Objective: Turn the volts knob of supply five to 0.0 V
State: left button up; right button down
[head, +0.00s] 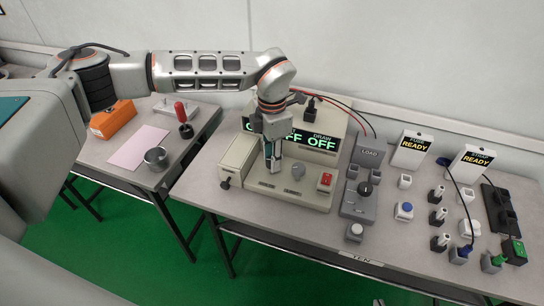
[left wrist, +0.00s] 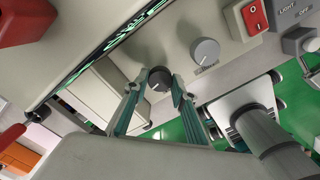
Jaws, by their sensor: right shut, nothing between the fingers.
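The bench supply (head: 240,160) stands on the table, with a lit green display (head: 318,143) reading "OFF" on its visible right part. My left gripper (head: 272,163) points down at its front panel and hides the left knob from the head. In the left wrist view, my left gripper's fingers (left wrist: 158,83) stand either side of this dark knob (left wrist: 159,79), very close to its rim. I cannot tell whether they touch it. A second, grey knob (head: 298,172) sits to the right; it also shows in the left wrist view (left wrist: 205,50). My right gripper is not seen.
A red switch (head: 325,181) is on the supply's right. Beside it stand a grey LOAD box (head: 368,151) and a dark-knobbed unit (head: 362,196). Several small testers and plugs fill the right of the table. A side table (head: 200,117) at left holds an orange box (head: 112,118).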

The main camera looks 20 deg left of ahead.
pick_arm(q)
jog(key=shift+r+n+p, duration=0.15)
jog(key=shift+n+p, duration=0.35)
jog(key=shift+n, duration=0.1)
jog(key=shift+n+p, duration=0.7)
jog(key=shift+n, duration=0.5)
jog(key=n+p, duration=0.1)
jog(key=n, duration=0.1)
jog(key=shift+n, duration=0.3)
jog(key=n+p, duration=0.1)
jog(key=n, duration=0.2)
jog(key=shift+n, duration=0.4)
jog(key=n, duration=0.3)
jog(key=shift+p, duration=0.35)
jog(key=shift+n, duration=1.4)
